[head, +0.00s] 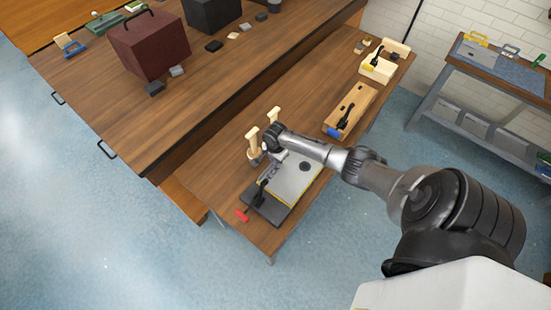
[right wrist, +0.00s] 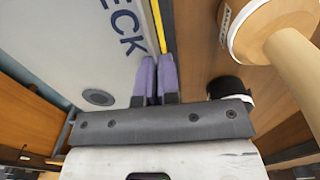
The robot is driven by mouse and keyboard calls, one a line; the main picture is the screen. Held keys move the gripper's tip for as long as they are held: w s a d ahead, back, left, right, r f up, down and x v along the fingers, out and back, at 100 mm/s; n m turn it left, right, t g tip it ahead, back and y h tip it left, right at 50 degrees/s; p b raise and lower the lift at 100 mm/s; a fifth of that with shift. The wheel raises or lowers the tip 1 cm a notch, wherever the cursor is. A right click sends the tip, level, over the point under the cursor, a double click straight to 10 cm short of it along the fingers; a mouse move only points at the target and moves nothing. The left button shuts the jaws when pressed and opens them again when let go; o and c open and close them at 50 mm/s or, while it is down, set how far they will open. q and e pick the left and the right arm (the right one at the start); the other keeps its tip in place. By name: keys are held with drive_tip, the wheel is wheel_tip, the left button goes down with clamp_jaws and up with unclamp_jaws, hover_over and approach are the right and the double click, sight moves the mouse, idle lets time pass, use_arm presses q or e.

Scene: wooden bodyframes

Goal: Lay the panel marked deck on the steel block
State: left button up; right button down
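The deck panel (head: 290,182) is a flat light-grey board with a yellow edge and a dark round spot. In the right wrist view the panel (right wrist: 75,55) shows dark letters ending in "ECK". My right gripper (head: 268,158) is at the panel's far-left side in the head view. In the wrist view its purple fingers (right wrist: 157,78) are close together with the panel's edge between them. A dark grey slab (head: 270,208), seemingly the steel block, shows below the panel's near end. I cannot tell whether they touch. My left gripper is out of view.
A black clamp with a red handle (head: 242,215) stands at the slab's near end. Pale wooden mallet-like pieces (head: 252,138) stand beside my right gripper. A wooden block with a blue-handled clamp (head: 350,110) lies farther along the bench. The bench's front-left area is bare.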

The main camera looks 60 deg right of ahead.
idle(0.3)
drive_tip(key=shift+p, duration=0.35)
idle(0.4)
drive_tip(key=c, duration=1.8)
unclamp_jaws()
drive_tip(key=o, duration=1.1)
drive_tip(key=shift+f, duration=0.1)
